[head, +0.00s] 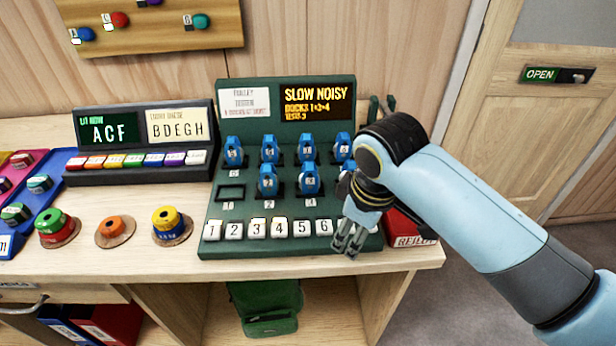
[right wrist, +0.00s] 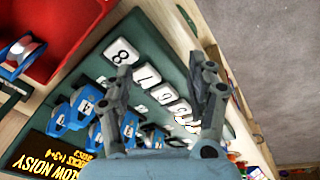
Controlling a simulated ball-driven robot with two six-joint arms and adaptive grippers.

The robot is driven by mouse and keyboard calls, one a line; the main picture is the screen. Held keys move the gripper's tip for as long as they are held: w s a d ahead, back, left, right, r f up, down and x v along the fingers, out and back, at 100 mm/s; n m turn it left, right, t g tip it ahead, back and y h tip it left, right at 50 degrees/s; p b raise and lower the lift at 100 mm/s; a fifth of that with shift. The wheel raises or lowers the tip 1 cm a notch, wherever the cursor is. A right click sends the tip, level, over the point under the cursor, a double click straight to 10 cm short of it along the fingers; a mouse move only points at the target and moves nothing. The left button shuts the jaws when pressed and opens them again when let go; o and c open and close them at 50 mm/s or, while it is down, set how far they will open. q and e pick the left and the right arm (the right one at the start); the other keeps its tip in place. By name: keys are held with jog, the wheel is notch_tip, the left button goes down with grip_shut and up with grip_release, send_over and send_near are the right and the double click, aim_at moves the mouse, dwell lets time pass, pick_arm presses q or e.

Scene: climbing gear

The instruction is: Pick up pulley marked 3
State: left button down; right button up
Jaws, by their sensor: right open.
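Several blue pulleys stand in two rows on a green dock panel (head: 210,215). The pulley over the dock label 3 (head: 309,179) sits in the lower row; its own mark is too small to read surely. To its left is another pulley (head: 268,181) over label 2, then an empty dock (head: 230,192) over label 1. My right gripper (head: 346,243) is open and empty, pointing down over the right end of the number keys, right of and nearer than that pulley. In the right wrist view its spread fingers (right wrist: 163,80) show keys between them. My left gripper is out of view.
A screen (head: 317,102) reads SLOW NOISY. A black sign console (head: 140,145) and coloured discs (head: 115,230) stand left.

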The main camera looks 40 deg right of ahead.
aim_at(311, 166)
jog(key=w+r+n, duration=0.1)
jog(key=w, duration=0.1)
jog(key=w+r+n, duration=0.1)
jog(key=w, duration=0.2)
jog(key=w+d+r+n, duration=0.1)
jog(key=w, duration=0.2)
jog(key=shift+w+r+g+p, duration=0.2)
jog(key=shift+r+g+p, duration=0.2)
jog(key=w+r+n, duration=0.1)
jog(key=w+r, duration=0.1)
jog(key=w+r+n, duration=0.1)
jog(key=w+r, duration=0.1)
jog(key=w, duration=0.1)
jog(key=w+r+n+g, duration=0.1)
jog(key=w+r, duration=0.1)
jog(key=shift+w+d+r+n+y+p, duration=0.3)
jog(key=shift+d+r+n+y+p, duration=0.05)
jog(key=shift+r+n+y, duration=0.05)
notch_tip(311, 166, down, 5)
jog(key=shift+w+f, duration=0.1)
jog(key=f, duration=0.4)
jog(key=shift+s+f+p, duration=0.1)
jog(key=shift+s+p, duration=0.2)
jog(key=shift+f, duration=0.55)
grip_shut()
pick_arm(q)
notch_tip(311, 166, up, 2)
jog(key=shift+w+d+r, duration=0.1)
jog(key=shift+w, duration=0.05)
